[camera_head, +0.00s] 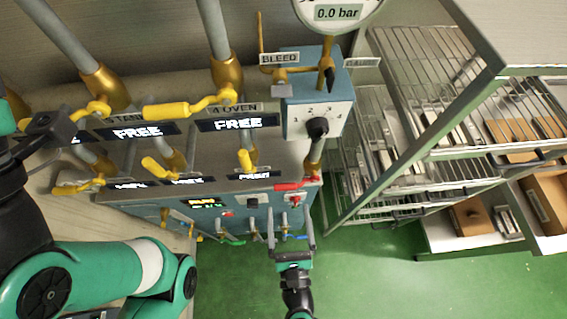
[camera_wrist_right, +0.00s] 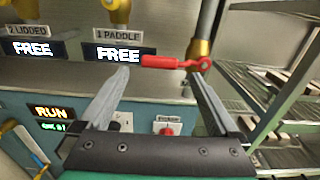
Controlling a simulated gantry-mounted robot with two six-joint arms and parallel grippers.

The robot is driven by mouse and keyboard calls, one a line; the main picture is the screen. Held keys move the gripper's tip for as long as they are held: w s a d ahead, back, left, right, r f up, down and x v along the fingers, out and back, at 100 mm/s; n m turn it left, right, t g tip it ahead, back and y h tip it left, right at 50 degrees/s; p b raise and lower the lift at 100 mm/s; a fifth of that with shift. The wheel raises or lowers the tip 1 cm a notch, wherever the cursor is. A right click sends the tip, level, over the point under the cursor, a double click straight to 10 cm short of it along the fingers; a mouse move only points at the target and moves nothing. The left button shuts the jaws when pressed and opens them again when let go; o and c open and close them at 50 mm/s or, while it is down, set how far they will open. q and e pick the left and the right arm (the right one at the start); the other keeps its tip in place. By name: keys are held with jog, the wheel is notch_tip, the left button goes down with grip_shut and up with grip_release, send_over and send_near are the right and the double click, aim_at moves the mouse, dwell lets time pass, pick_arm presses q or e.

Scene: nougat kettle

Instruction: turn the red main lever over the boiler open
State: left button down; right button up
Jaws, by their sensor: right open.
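The red lever (camera_head: 297,184) sits on a brass valve on a vertical grey pipe, at the right end of the kettle panel. In the right wrist view the lever (camera_wrist_right: 172,62) lies about level, its red grip pointing left from the valve (camera_wrist_right: 199,52). My right gripper (camera_head: 289,222) is open and empty below the lever in the head view. In the wrist view its fingers (camera_wrist_right: 160,76) point up toward the lever, one tip near each end of it; contact cannot be told. My left gripper (camera_head: 52,127) is a dark shape near a yellow lever at the left; its jaws are unclear.
Several yellow levers (camera_head: 180,109) stand on pipes to the left, above FREE displays (camera_head: 238,123). A blue box with a black knob (camera_head: 317,127) and a gauge are above. A wire rack (camera_head: 400,185) stands close at the right. Green floor (camera_head: 400,280) is clear below.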

jog(key=w+b, duration=0.1)
jog(key=w, duration=1)
jog(key=shift+w+a, duration=0.15)
jog(key=shift+a, duration=0.15)
grip_shut()
